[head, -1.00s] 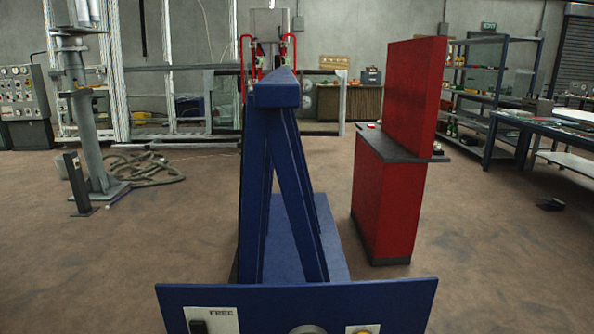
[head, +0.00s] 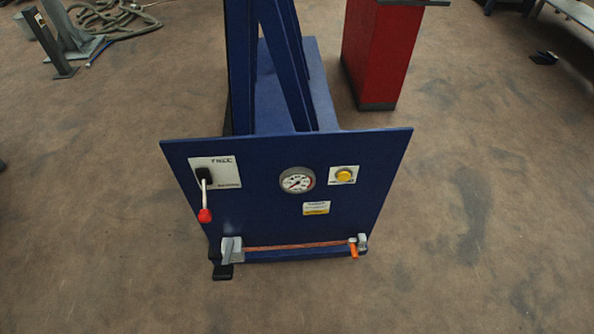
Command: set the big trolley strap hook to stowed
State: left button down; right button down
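A blue trolley panel (head: 258,215) stands low in the middle of the head view. An orange-brown strap (head: 300,246) runs straight along its lower edge, between a grey bracket (head: 231,250) at the left and a small grey fitting (head: 362,242) at the right. An orange hook or tab (head: 353,250) sits at the strap's right end, touching or very near that fitting; I cannot tell if it is latched. Neither of my grippers shows in the head view.
The panel also bears a lever with a red knob (head: 204,215), a round gauge (head: 297,181) and a yellow button (head: 343,175). A red cabinet (head: 376,55) stands behind at the right. A hose (head: 118,20) lies at the back left. The floor in front is clear.

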aim_at(354, 251)
jog(key=z, duration=0.75)
